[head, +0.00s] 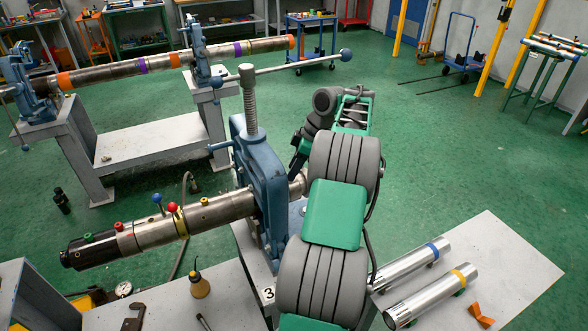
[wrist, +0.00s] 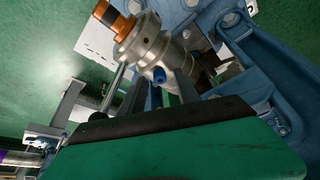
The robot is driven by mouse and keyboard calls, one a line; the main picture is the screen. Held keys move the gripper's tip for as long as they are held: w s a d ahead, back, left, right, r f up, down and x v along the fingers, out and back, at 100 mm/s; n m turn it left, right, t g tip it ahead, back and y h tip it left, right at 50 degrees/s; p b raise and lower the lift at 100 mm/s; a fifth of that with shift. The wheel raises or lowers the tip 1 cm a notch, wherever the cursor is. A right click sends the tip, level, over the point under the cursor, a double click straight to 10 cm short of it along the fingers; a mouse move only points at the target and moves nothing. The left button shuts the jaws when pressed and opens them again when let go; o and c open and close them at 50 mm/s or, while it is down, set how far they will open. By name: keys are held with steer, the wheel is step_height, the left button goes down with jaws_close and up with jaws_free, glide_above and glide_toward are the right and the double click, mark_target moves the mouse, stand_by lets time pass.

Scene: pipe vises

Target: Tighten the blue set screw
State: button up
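In the wrist view, a small blue set screw (wrist: 158,75) sticks out of a silver collar (wrist: 148,46) on a pipe with an orange end (wrist: 114,15). My gripper (wrist: 157,89) faces it with two grey fingers apart, one on each side below the screw. The screw shows in the gap; I cannot tell whether a finger touches it. A blue ball-headed piece (head: 157,198) stands on the near pipe (head: 205,212), beside a red one (head: 172,207).
The blue vise (head: 262,170) grips the near pipe close to my arm. A second pipe (head: 165,64) lies in vises behind. Silver tubes (head: 412,262) lie on a grey table (head: 515,262) at right. An oil bottle (head: 200,286) stands in front. Green floor is open behind right.

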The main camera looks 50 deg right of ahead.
jaws_close()
steer(key=shift+f+m+b, duration=0.1)
steer(key=shift+m+b, duration=0.2)
steer(key=shift+b, duration=0.15)
steer(key=m+h+b, duration=0.1)
steer(key=m+b, duration=0.1)
steer(key=b, duration=0.1)
steer(key=shift+a+f+t, duration=0.1)
steer(key=shift+f+t, duration=0.05)
steer(key=shift+t, duration=0.15)
steer(key=m+b, duration=0.1)
steer(key=m, duration=0.1)
steer(key=m+h+b, duration=0.1)
steer(key=m+b, duration=0.1)
steer(key=shift+a+h, duration=0.15)
steer(key=shift+h, duration=0.15)
steer(key=m+b, duration=0.1)
steer(key=m, duration=0.1)
steer(key=m+h+b, duration=0.1)
steer(key=m, duration=0.1)
steer(key=shift+a+h+b, duration=0.15)
steer(key=shift+h+b, duration=0.15)
steer(key=shift+b, duration=0.1)
steer(key=shift+r+m+h+b, duration=0.15)
steer(key=shift+m+h+b, duration=0.15)
steer(key=shift+m, duration=0.5)
steer(key=shift+r+m+h+b, duration=0.15)
steer(key=shift+m+h+b, duration=0.15)
steer(key=shift+m, duration=0.5)
steer(key=shift+r, duration=0.1)
